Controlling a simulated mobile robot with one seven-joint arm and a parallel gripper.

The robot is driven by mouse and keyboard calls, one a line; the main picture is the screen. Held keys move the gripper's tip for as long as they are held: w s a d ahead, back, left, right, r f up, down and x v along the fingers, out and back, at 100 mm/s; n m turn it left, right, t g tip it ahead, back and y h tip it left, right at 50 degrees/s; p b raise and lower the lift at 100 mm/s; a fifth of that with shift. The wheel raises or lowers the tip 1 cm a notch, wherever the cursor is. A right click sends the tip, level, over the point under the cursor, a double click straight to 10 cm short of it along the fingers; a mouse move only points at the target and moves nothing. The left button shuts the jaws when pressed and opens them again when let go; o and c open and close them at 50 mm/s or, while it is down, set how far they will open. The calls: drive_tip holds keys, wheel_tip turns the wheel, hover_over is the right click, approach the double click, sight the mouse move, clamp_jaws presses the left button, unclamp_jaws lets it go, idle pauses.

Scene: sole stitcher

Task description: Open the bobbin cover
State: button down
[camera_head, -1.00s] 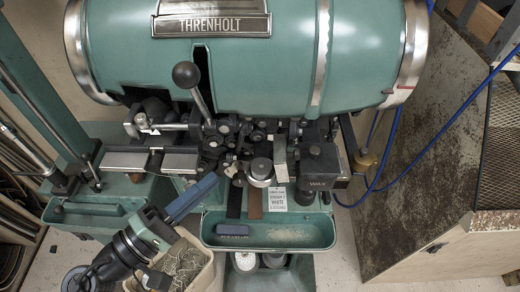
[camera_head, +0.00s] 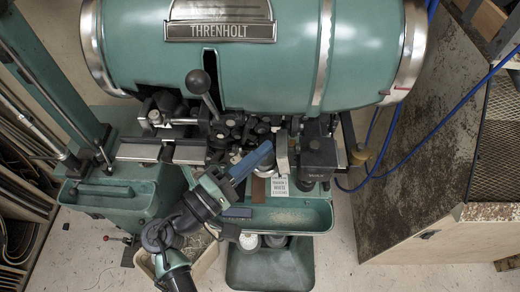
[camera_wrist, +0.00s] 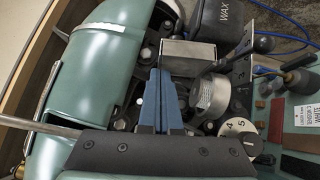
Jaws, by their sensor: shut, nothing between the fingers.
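The green stitching machine (camera_head: 250,78) carries a cluster of dark metal parts below its drum. A round silver knurled cap (camera_wrist: 209,96) is on the cluster in the wrist view. A silver rectangular block (camera_wrist: 188,53) is beside it. I cannot tell for certain which part is the bobbin cover. My gripper (camera_head: 266,148) has blue fingers, shut and empty, in front of the cluster. In the head view the fingers partly hide the round cap. In the wrist view my gripper (camera_wrist: 160,74) points at the mechanism, left of the cap and just short of the block; contact is unclear.
A ball-topped lever (camera_head: 199,82) rises left of the cluster. A black WAX pot (camera_head: 318,158) stands to the right. A numbered white dial (camera_wrist: 238,132) is near the cap. A green tray (camera_head: 300,218) lies below. Blue hoses (camera_head: 378,160) hang at the right.

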drive_tip(key=shift+d+r+m+g+p, duration=0.5)
drive_tip(key=shift+m+p, duration=0.1)
drive_tip(key=shift+m, duration=0.1)
drive_tip(key=shift+d+m+g+y, duration=0.3)
drive_tip(key=shift+m+y, duration=0.1)
drive_tip(key=shift+y, duration=0.1)
drive_tip(key=shift+f, duration=0.1)
